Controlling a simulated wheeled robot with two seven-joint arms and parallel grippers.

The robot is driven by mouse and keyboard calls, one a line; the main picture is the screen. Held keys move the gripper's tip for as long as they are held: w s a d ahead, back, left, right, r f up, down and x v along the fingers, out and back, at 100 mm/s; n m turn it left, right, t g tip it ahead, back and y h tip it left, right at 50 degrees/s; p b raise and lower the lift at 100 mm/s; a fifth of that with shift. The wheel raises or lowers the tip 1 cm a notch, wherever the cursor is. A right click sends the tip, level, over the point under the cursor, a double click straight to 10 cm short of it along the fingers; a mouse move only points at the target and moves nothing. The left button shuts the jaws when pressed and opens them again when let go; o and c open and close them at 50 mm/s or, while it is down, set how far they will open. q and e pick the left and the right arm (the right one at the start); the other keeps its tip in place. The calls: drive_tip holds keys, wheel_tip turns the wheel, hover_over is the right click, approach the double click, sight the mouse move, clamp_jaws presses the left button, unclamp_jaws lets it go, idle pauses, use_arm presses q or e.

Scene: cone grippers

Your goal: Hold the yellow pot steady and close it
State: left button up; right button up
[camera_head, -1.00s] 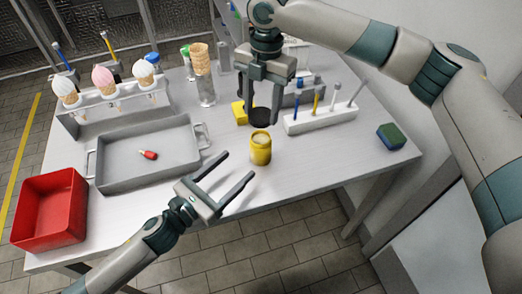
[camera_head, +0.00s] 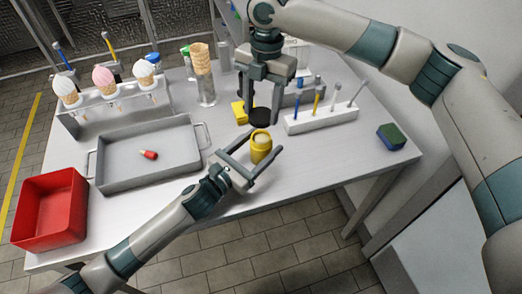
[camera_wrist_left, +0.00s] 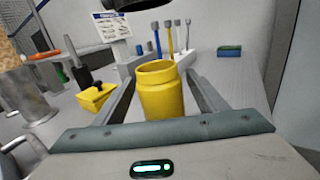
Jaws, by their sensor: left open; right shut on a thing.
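My left gripper (camera_head: 254,159) is open, with one finger on each side of the pot; in the wrist view small gaps seem to show beside the pot. My right gripper (camera_head: 262,112) is shut on a black lid (camera_head: 261,117), held just above and behind the pot's mouth. The lid's underside shows at the top of the wrist view (camera_wrist_left: 128,4).
A white rack with brushes (camera_head: 320,118) stands right of the pot, and a yellow block (camera_head: 239,112) behind it. A grey tray (camera_head: 107,181) lies left, with a red bin (camera_head: 48,212) beyond. A sponge (camera_head: 391,137) lies at right.

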use_arm(q)
drive_tip(key=c, duration=1.6)
use_arm(e)
hover_over(261, 141)
drive_tip(key=shift+w+d+f, duration=0.1)
drive_tip(key=shift+w+f, duration=0.05)
drive_tip(key=shift+f, duration=1.1)
drive_tip(key=shift+w+f, duration=0.15)
drive_tip(key=shift+f, duration=1.05)
drive_tip(key=shift+f, duration=0.1)
drive_tip(key=shift+f, duration=0.8)
use_arm(q)
clamp_jaws()
use_arm(e)
drive_tip(key=shift+f, duration=0.55)
